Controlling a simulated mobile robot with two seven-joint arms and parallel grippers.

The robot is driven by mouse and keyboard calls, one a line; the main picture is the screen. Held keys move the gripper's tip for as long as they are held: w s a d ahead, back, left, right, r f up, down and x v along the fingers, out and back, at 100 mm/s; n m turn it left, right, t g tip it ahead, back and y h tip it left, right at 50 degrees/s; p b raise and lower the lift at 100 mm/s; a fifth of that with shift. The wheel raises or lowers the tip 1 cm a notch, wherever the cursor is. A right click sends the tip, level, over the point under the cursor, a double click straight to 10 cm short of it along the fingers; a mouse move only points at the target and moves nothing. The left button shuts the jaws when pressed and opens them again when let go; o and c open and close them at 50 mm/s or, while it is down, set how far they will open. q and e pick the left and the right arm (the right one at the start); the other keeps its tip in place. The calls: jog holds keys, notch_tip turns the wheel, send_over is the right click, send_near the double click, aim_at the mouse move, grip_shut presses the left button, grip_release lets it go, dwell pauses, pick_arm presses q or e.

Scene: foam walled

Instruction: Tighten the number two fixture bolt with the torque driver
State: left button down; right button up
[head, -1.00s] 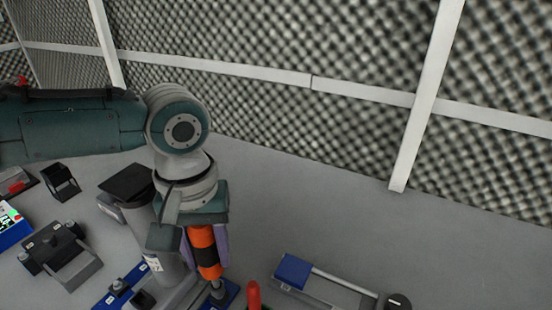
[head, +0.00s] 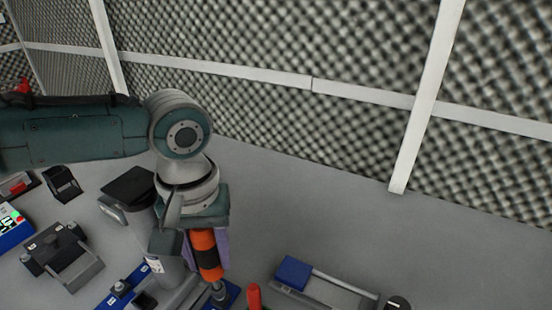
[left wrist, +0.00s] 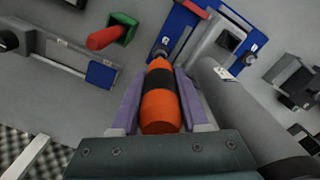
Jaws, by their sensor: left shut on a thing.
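The torque driver (head: 205,243), orange with a black band, is upright and slightly tilted in my left gripper (head: 208,256). The gripper's lilac fingers are shut on both sides of it, as the left wrist view shows at the driver (left wrist: 159,92). The driver's tip points down at the blue base (left wrist: 180,28) of the grey fixture, over or at a bolt there; contact is unclear. Another bolt (left wrist: 250,47) stands on the fixture's other blue part (head: 112,299). I cannot read bolt numbers. My right gripper is not in view.
A grey cylindrical post (head: 170,250) stands close beside the driver. A red-handled thing in a green holder (left wrist: 107,37) and a blue-ended frame (head: 293,273) lie to the right in the head view. Grey clamp-like devices (head: 58,255) are at left. Bare grey surface lies behind.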

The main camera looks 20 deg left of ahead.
aim_at(204, 241)
pick_arm(q)
jog(key=shift+f+b, duration=0.35)
jog(key=shift+f, duration=0.25)
jog(key=shift+p, duration=0.3)
dwell(0.4)
jog(key=shift+f, duration=0.25)
dwell(1.4)
jog(key=shift+r+p, duration=0.1)
jog(key=shift+p, duration=0.25)
jog(key=shift+r+p, duration=2.4)
jog(key=shift+p, duration=0.3)
